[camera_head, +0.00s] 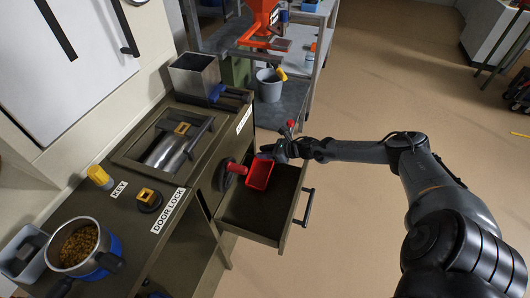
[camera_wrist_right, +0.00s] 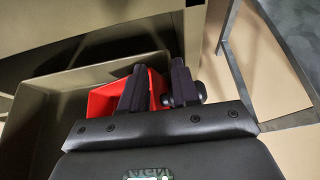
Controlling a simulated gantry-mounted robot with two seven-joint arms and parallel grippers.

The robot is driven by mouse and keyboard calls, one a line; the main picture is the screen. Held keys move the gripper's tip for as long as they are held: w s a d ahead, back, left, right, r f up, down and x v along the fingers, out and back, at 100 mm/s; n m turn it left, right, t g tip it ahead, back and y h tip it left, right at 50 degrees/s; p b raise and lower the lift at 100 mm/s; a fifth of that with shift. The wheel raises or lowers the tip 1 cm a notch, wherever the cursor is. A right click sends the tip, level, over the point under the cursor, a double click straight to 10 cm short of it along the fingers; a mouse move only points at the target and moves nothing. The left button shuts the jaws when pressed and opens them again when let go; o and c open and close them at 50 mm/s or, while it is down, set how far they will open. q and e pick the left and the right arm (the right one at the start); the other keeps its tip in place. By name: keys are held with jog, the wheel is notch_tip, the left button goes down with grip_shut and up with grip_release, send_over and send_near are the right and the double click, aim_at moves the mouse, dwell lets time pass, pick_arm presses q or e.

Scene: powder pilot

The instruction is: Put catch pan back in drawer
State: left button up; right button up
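The red catch pan (camera_head: 259,174) is at the left back part of the open drawer (camera_head: 262,213), beside the cabinet front. Whether it rests on the drawer floor is unclear. My right gripper (camera_head: 267,151) is at the pan's far edge. In the right wrist view, the right gripper's fingers (camera_wrist_right: 157,85) stand a little apart, with the red pan (camera_wrist_right: 103,99) behind and to the left of them. A small dark piece shows between and beside the fingers; I cannot tell whether they grip it. My left gripper is not in view.
A round dark knob with a red handle (camera_head: 236,168) sticks out from the cabinet front near the pan. The drawer's handle (camera_head: 304,207) faces the open floor. A metal hopper (camera_head: 195,75) and a pot of granules (camera_head: 78,244) stand on the counter.

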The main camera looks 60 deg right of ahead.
jog(key=shift+r, duration=0.15)
jog(key=shift+r+p, duration=0.25)
jog(key=shift+p, duration=0.05)
jog(key=p+v, duration=0.6)
jog(key=v, duration=0.6)
jog(key=shift+r, duration=0.2)
